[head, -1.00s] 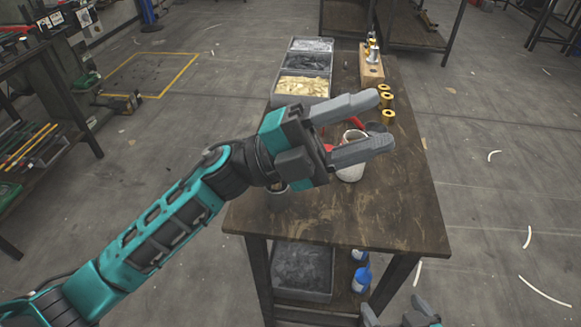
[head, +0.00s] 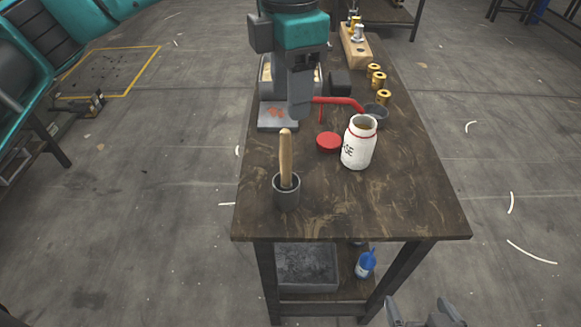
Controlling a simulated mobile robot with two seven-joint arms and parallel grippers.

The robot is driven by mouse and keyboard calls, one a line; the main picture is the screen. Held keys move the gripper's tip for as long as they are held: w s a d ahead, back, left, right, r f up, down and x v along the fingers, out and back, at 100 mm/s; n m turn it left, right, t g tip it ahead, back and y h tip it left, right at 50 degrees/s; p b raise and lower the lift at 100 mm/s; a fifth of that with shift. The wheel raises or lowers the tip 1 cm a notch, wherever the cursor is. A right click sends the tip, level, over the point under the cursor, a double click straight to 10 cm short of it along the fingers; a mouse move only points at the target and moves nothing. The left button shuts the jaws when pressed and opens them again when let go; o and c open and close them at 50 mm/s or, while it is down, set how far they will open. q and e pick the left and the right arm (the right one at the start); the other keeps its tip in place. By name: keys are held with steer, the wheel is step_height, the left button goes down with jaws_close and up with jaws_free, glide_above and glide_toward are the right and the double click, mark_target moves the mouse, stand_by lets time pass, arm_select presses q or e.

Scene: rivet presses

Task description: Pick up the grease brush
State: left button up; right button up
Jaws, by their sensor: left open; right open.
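The grease brush (head: 285,155) stands nearly upright, its wooden handle up, in a dark grey cup (head: 287,195) near the front left of the bench. Its lower end is hidden inside the cup. My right gripper (head: 425,314) is open and empty at the bottom edge, in front of the bench.
An open white grease jar (head: 358,145) and its red lid (head: 328,142) stand right of the brush. The bench front (head: 400,215) is clear.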

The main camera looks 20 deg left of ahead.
mark_target(290, 131)
arm_select(q)
step_height(290, 131, down, 7)
steer(key=shift+f, duration=0.15)
steer(key=f, duration=0.4)
steer(key=shift+s+a+f, duration=0.1)
steer(key=shift+s+a, duration=0.05)
steer(key=shift+a, duration=0.25)
steer(key=shift+f, duration=0.55)
jaws_close()
